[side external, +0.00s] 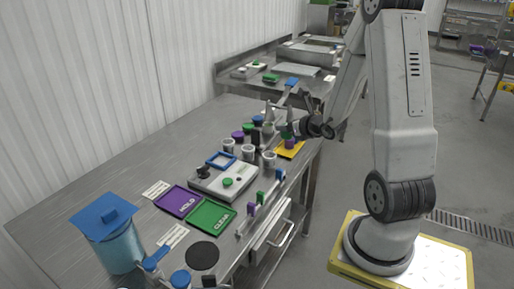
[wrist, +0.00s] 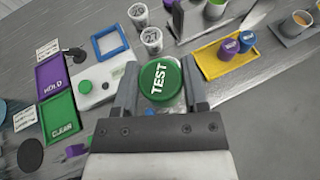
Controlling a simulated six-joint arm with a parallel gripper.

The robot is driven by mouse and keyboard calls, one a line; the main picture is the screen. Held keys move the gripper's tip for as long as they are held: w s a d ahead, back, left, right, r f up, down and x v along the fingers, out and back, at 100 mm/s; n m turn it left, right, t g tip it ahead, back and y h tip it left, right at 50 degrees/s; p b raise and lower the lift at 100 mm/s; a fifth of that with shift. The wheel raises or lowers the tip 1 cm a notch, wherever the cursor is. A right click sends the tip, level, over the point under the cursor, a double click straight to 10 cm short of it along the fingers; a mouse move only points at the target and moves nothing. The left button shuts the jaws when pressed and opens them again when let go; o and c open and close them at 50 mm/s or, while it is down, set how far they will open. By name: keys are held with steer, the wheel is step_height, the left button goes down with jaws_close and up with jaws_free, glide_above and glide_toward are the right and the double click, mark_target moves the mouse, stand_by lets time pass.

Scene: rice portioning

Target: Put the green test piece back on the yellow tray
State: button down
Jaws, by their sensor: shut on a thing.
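The green test piece (wrist: 160,84) is a round cap marked TEST, held between the two fingers of my gripper (wrist: 159,68) in the wrist view. My gripper is shut on it. The yellow tray (wrist: 211,65) lies up and to the right of the gripper in that view, with a purple piece (wrist: 230,46) and a blue piece (wrist: 247,40) on it. In the side view the yellow tray (side external: 291,152) is near the bench's right edge, partly hidden by my gripper (side external: 287,128). What lies beneath the held piece is hidden.
White numbered cups (wrist: 151,38) stand close above the gripper in the wrist view. A grey device with a green button (wrist: 85,86) and a blue frame (wrist: 109,42) is to the left. The purple HOLD tray (side external: 178,201) and green CLEAR tray (side external: 211,216) lie nearer the camera.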

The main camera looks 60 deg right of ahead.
steer(key=s+d+f+m+h, duration=0.1)
steer(key=s+d, duration=0.3)
steer(key=shift+s+f+m+g+h, duration=0.15)
steer(key=shift+s+m+g+h, duration=0.15)
steer(key=shift+s+g, duration=0.1)
steer(key=shift+w+d, duration=0.1)
steer(key=shift+w+d+f, duration=1.4)
steer(key=shift+w+f, duration=0.15)
steer(key=shift+w, duration=0.15)
steer(key=shift+w+d+f, duration=1.45)
steer(key=shift+w+f, duration=0.1)
steer(key=shift+w, duration=0.15)
steer(key=shift+w+d+f, duration=1.4)
steer(key=shift+w+f, duration=0.15)
steer(key=shift+w, duration=0.15)
